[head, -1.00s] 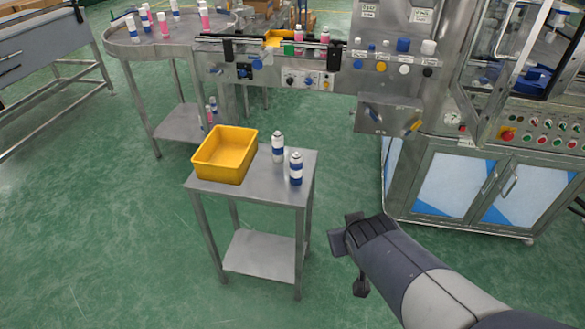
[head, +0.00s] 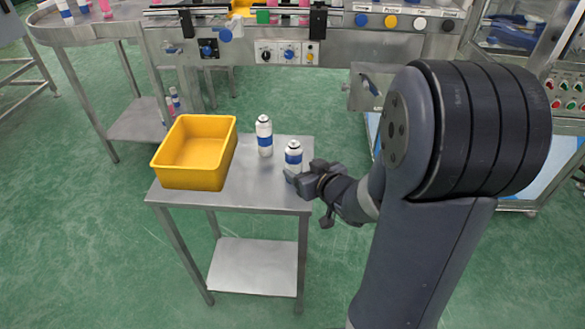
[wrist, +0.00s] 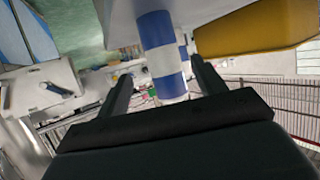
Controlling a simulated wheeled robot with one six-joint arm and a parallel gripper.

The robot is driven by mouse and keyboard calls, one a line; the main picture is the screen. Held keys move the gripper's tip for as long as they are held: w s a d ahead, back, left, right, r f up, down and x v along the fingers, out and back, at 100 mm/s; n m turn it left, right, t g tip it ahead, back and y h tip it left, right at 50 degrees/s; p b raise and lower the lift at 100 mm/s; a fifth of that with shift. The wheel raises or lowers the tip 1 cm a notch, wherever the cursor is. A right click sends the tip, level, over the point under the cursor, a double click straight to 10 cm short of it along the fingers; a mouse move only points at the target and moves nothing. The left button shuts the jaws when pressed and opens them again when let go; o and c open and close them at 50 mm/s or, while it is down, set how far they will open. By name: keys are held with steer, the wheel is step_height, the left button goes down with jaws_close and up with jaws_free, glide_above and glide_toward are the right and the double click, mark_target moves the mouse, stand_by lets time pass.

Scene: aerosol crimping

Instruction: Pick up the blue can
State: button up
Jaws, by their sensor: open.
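Two white cans with blue bands stand upright on a small metal table (head: 235,198). The right, nearer can (head: 293,156) is beside my gripper (head: 299,182), which hides its lower part. The other can (head: 264,137) stands a little behind and to the left. In the wrist view a blue-and-white can (wrist: 163,62) shows between the two open fingers of my gripper (wrist: 160,72). I cannot tell how far it reaches in between them. No hold on it shows. A blue edge behind it may be the second can.
A yellow bin (head: 196,152) stands on the table's left side; it also shows in the wrist view (wrist: 245,28). A machine with a control panel (head: 285,50) lies behind. A round metal table (head: 95,22) is at upper left. Green floor is clear at lower left.

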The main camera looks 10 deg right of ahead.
mark_target(291, 160)
steer(key=x, duration=0.4)
steer(key=b+x, duration=0.1)
steer(key=x, duration=0.1)
steer(key=shift+w+a, duration=0.4)
steer(key=shift+c, duration=0.6)
steer(key=c, duration=1)
steer(key=shift+o, duration=0.2)
steer(key=shift+r, duration=0.15)
